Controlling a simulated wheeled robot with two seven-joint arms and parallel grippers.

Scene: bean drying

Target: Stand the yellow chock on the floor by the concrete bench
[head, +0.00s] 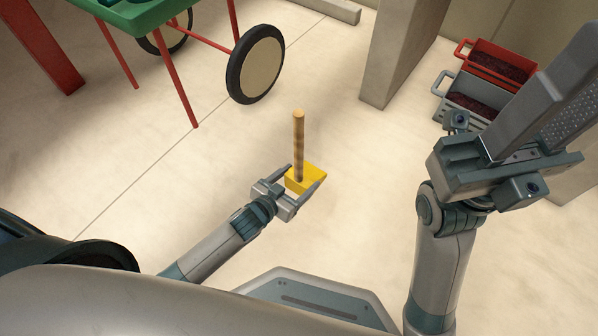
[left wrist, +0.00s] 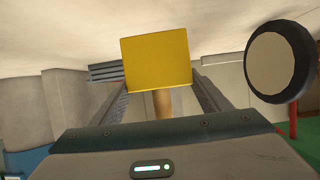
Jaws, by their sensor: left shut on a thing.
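The yellow chock (head: 312,182) is a yellow block with a wooden handle (head: 298,140) standing up from it. My left gripper (head: 302,184) is shut on the chock, its fingers on either side of the block. In the left wrist view the yellow face (left wrist: 157,60) fills the space between the fingers, with part of the handle behind it. I cannot tell whether the block touches the floor. Upright concrete slabs, apparently the bench's supports (head: 403,50), stand at the upper right. My right gripper (head: 560,85) is raised at the right, its opening unclear.
A green cart (head: 135,18) with red legs and a black-tyred wheel (head: 255,65) stands at the upper left. A red crate (head: 500,55) and a grey crate (head: 447,100) with dark contents sit beside the concrete. The floor between cart and concrete is clear.

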